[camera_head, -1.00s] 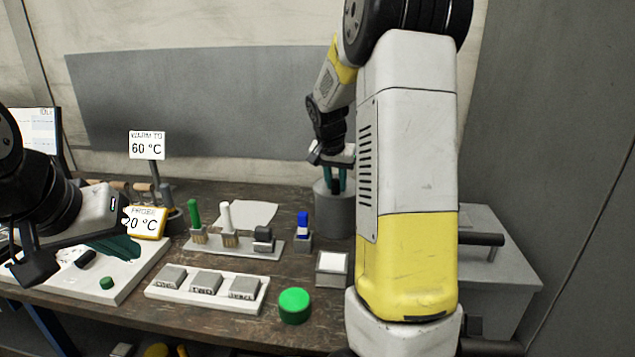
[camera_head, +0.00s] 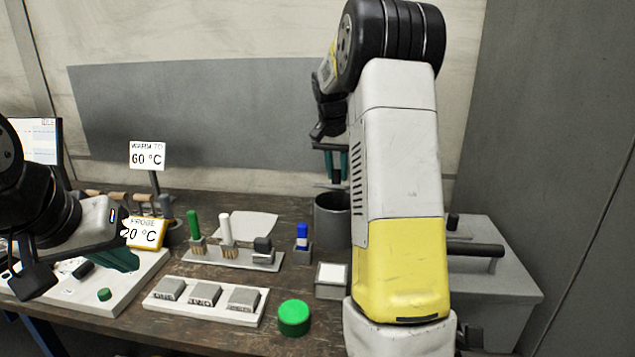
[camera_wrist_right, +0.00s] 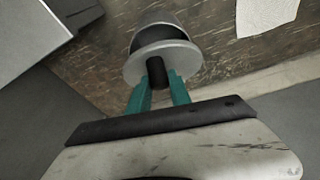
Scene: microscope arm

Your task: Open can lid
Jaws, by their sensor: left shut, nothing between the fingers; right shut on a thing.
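The can (camera_head: 332,217) is a grey cylinder standing on the bench, partly behind my right arm. Its top is open and dark inside; it also shows in the right wrist view (camera_wrist_right: 157,20). My right gripper (camera_wrist_right: 158,82) is shut on the black knob (camera_wrist_right: 157,72) of the can lid (camera_wrist_right: 188,62), a light grey disc. In the head view the gripper's teal fingers (camera_head: 337,165) are above the can, and the lid is clear of the rim, nearly edge-on. My left gripper (camera_head: 125,260) is shut and empty over the white board at the left.
A large grey box (camera_head: 495,280) with a bar handle stands right of my right arm. A rack with brushes (camera_head: 235,255), a white tray of labelled blocks (camera_head: 205,310) and a green button (camera_head: 294,318) lie in front. Temperature signs (camera_head: 147,155) stand at the left.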

